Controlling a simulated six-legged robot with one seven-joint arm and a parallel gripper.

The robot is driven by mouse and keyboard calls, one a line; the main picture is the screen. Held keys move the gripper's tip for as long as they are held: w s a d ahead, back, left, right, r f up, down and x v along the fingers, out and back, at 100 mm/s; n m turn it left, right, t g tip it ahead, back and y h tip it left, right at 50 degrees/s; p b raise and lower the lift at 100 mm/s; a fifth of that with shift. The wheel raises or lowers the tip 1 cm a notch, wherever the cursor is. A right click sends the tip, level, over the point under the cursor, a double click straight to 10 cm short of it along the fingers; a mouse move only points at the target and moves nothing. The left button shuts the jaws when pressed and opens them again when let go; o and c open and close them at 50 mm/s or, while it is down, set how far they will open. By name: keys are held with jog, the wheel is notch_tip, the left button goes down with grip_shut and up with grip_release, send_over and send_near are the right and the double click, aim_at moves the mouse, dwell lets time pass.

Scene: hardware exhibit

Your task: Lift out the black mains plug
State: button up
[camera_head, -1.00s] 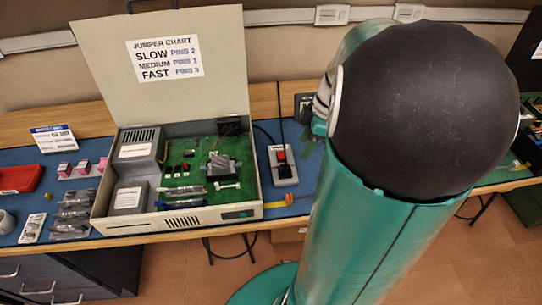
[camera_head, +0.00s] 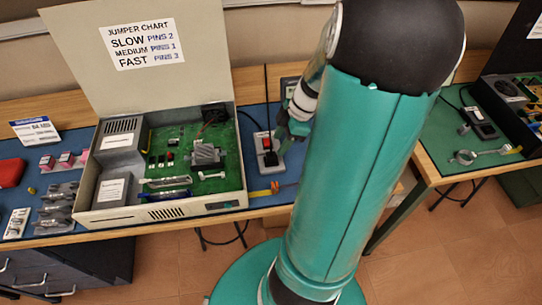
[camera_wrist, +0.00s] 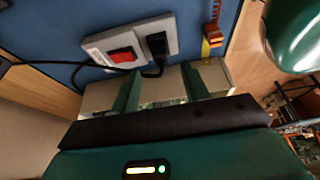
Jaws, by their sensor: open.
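The black mains plug (camera_wrist: 157,45) sits in a grey socket block (camera_wrist: 97,42), beside a red rocker switch (camera_wrist: 122,55), in the wrist view. A black cord runs from the plug's near side. In the head view the plug (camera_head: 271,159) is a small dark shape on the block, below the red switch. My gripper (camera_wrist: 161,86) is open and empty. Its two green fingers point toward the block, with the plug ahead of the gap between them and apart from them. In the head view my gripper (camera_head: 287,134) is beside the block's upper right, partly hidden by my arm.
An open beige case (camera_head: 218,198) with a green circuit board stands left of the block. An orange-yellow item (camera_wrist: 212,35) lies near the block on the blue mat (camera_wrist: 50,25). A second bench (camera_head: 440,150) is at the right.

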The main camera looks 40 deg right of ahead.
aim_at(272, 154)
jog(key=shift+x, duration=3.1)
jog(key=shift+r, duration=0.1)
jog(key=c, duration=0.8)
